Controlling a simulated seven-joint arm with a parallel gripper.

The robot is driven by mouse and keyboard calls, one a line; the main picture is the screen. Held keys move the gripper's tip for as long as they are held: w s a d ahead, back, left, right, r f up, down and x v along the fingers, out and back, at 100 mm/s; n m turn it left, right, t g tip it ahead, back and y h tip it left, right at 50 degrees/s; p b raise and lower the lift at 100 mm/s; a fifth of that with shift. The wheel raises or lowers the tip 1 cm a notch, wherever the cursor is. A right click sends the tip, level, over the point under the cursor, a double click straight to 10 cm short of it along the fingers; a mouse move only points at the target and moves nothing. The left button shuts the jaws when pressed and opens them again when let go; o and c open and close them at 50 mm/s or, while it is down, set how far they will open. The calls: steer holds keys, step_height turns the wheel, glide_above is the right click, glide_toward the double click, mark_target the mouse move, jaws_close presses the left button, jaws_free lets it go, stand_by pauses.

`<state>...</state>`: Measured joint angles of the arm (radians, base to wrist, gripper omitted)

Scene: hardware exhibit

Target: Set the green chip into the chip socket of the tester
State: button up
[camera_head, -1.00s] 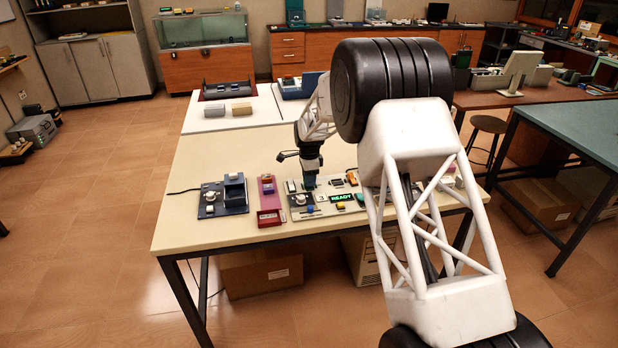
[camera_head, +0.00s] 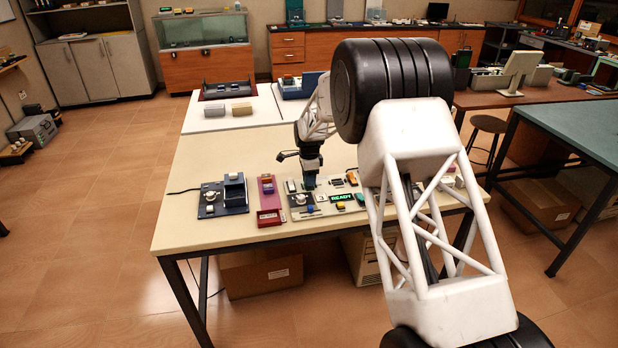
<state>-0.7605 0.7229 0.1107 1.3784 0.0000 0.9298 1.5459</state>
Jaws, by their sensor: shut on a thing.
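Several small coloured pieces lie on the panel, too small to tell apart.
A red and purple device (camera_head: 268,201) stands just left of the tester, and a dark blue one (camera_head: 222,197) with a raised block is farther left.

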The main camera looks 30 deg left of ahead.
steer(key=shift+f, duration=0.65)
stand_by(1.0)
steer(key=o, duration=1.3)
steer(key=shift+r, duration=0.15)
steer(key=shift+r, duration=3.6)
